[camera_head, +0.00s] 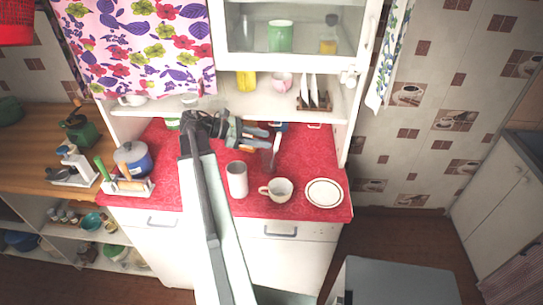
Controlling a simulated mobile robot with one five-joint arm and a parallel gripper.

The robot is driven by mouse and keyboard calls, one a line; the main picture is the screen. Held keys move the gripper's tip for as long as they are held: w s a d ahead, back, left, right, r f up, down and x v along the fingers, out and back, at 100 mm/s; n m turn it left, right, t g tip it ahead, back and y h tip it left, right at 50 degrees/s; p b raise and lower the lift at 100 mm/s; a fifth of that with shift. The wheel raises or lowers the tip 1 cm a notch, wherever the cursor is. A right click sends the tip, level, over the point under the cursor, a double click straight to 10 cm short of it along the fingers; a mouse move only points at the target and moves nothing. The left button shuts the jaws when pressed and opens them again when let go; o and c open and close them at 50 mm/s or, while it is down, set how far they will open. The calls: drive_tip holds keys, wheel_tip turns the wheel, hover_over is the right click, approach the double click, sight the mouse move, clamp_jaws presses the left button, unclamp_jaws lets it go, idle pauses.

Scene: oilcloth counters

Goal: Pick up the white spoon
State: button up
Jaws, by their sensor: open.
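My gripper (268,138) is above the back middle of the red counter (312,160), its fingers pointing right and apart. A thin, pale upright shape (275,157) shows just beside and below the fingertips. It may be the white spoon, but it is too small and partly covered to be sure. I cannot tell whether the fingers touch it. I see no other clear white spoon. My arm covers part of the counter's left middle.
A white cylinder (237,180), a cup (278,190) and a white plate (324,193) stand toward the counter's front. A blue pot (133,160) is at left. A shelf (235,107) with a dish rack (314,101) overhangs the back. Some red surface between is bare.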

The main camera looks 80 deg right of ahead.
sight(275, 151)
drive_tip(key=b+x, duration=0.3)
drive_tip(key=x, duration=0.5)
drive_tip(key=shift+s, duration=0.5)
drive_tip(key=shift+a, duration=0.15)
clamp_jaws()
